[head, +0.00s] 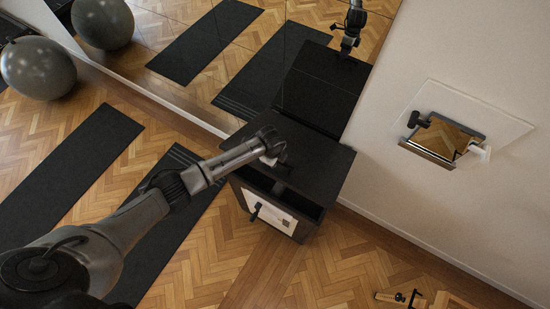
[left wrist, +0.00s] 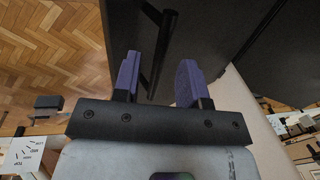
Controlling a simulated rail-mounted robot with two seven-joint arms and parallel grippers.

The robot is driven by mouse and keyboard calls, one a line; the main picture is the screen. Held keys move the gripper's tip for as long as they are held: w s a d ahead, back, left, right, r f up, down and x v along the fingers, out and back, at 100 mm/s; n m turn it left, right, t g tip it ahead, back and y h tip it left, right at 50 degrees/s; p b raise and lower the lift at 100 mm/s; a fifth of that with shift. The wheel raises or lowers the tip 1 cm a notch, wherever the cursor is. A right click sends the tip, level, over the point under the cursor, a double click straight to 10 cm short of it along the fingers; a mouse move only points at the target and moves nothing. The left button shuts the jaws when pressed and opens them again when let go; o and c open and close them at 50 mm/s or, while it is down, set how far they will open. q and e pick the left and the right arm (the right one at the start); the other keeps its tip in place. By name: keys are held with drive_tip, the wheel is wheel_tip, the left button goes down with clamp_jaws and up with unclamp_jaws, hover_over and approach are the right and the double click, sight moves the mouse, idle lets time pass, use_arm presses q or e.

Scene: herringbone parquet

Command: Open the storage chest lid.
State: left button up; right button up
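The storage chest, a dark box (head: 318,163) with a flat black top, stands against the mirrored wall in the head view. A white panel (head: 283,218) with a black handle (head: 256,211) is on its front, and a dark gap shows under the top. My left gripper (head: 270,150) is over the top's far left part; its fingers are hard to make out there. In the left wrist view, my left gripper (left wrist: 157,75) has its two purple fingers spread. A black bar handle (left wrist: 166,50) lies between them in the picture; I see no clear contact. My right gripper is out of view.
The mirror (head: 300,20) reflects the dark chest and my arm. Black mats (head: 65,165) lie on the parquet, and a grey ball (head: 38,68) sits far left. A wall box (head: 428,153) with handles is at right. A wooden item (head: 392,298) lies at lower right.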

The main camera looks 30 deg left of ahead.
use_arm(q)
drive_tip(key=shift+w+f, duration=0.1)
drive_tip(key=shift+f, duration=0.5)
clamp_jaws()
